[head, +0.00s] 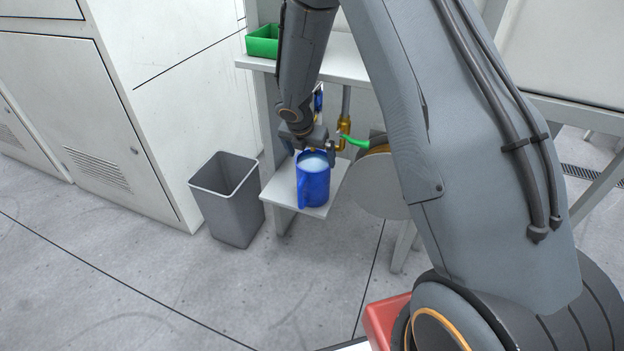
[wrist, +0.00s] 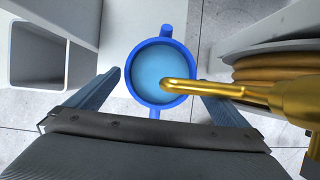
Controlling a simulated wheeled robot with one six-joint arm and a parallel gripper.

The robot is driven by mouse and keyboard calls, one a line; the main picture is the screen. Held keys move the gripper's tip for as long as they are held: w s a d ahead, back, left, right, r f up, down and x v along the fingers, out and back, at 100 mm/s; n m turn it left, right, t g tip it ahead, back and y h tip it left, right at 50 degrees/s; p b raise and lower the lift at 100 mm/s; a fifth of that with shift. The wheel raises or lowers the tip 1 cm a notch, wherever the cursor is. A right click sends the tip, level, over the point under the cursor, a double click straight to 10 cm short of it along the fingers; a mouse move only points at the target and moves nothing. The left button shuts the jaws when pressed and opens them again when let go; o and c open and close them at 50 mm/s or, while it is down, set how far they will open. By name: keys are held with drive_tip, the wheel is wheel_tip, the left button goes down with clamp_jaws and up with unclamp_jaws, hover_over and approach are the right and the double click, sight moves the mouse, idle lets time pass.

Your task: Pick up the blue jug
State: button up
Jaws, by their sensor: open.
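The blue jug (head: 314,186) stands upright on a small white shelf (head: 281,188) and holds light blue liquid. In the wrist view the jug (wrist: 189,85) shows from above, with its rim between and beyond my gripper's two fingers. My gripper (head: 308,146) is just above and behind the jug in the head view. In the wrist view my gripper (wrist: 160,90) is open, with one finger on each side of the jug's near part. I cannot tell whether the fingers touch it.
A brass tap (wrist: 180,87) reaches over the jug from the right. A grey bin (head: 229,205) stands left. A green box (head: 263,41) sits on the table above.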

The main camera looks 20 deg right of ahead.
sight(312, 160)
drive_tip(key=x, duration=0.5)
drive_tip(key=shift+r, duration=0.1)
drive_tip(key=c, duration=1.6)
drive_tip(key=shift+w+a, duration=0.1)
drive_tip(key=c, duration=0.3)
drive_tip(key=shift+r+b, duration=0.2)
drive_tip(key=shift+b, duration=0.15)
